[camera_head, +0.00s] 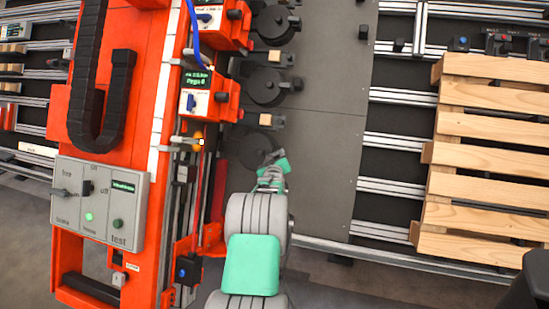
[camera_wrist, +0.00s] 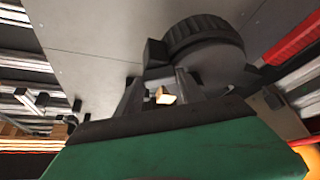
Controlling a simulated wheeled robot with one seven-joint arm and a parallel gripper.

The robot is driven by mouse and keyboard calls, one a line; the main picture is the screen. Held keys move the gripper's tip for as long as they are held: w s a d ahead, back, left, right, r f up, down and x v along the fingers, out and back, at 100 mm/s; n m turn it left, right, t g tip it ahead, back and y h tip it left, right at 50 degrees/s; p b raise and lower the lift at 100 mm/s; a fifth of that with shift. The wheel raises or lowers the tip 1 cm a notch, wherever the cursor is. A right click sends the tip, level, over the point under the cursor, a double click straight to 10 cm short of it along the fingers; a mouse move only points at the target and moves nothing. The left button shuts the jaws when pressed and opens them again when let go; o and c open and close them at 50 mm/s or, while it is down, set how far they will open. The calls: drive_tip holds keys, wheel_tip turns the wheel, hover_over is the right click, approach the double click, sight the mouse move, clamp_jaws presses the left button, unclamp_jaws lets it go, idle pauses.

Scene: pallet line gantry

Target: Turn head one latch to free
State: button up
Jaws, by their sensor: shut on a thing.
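Three dark round discs stand in a column along the grey plate, with small black parts at their sides. My gripper (camera_head: 271,160) is at the nearest disc (camera_head: 250,150) and partly covers it. In the wrist view my gripper (camera_wrist: 160,95) has its two dark fingers close in front of a ribbed black disc (camera_wrist: 203,42), with a black block (camera_wrist: 156,53) at its left side. My gripper is shut, seemingly on the latch at the disc. The held part is mostly hidden, so its turn angle cannot be told. A small pale block (camera_wrist: 164,97) shows between the fingers.
An orange frame with a grey control panel (camera_head: 100,200) stands at left; its green lamp is lit. Orange boxes with small displays, one (camera_head: 208,94) reading Pegs 0, stand just left of the discs. A wooden pallet (camera_head: 485,150) lies at right. The grey plate (camera_head: 330,130) is clear.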

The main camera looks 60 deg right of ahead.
drive_tip(key=n+y+b, duration=0.1)
drive_tip(key=n, duration=0.2)
drive_tip(key=n+t+y, duration=0.1)
drive_tip(key=n, duration=0.2)
drive_tip(key=shift+s+d+n+t+y+b, duration=0.1)
drive_tip(key=shift+s+n+t+y+b, duration=0.1)
drive_tip(key=shift+n+t+y+b, duration=0.15)
drive_tip(key=n+y, duration=0.1)
drive_tip(key=n, duration=0.1)
drive_tip(key=n+y, duration=0.1)
drive_tip(key=n, duration=0.1)
drive_tip(key=n+y, duration=0.1)
drive_tip(key=n, duration=0.1)
drive_tip(key=shift+d+r+p, duration=0.1)
drive_tip(key=shift+r+p, duration=0.25)
drive_tip(key=shift+n, duration=0.25)
drive_tip(key=o, duration=1.1)
drive_tip(key=p+v, duration=0.1)
drive_tip(key=v, duration=0.6)
drive_tip(key=shift+s+a+r, duration=0.25)
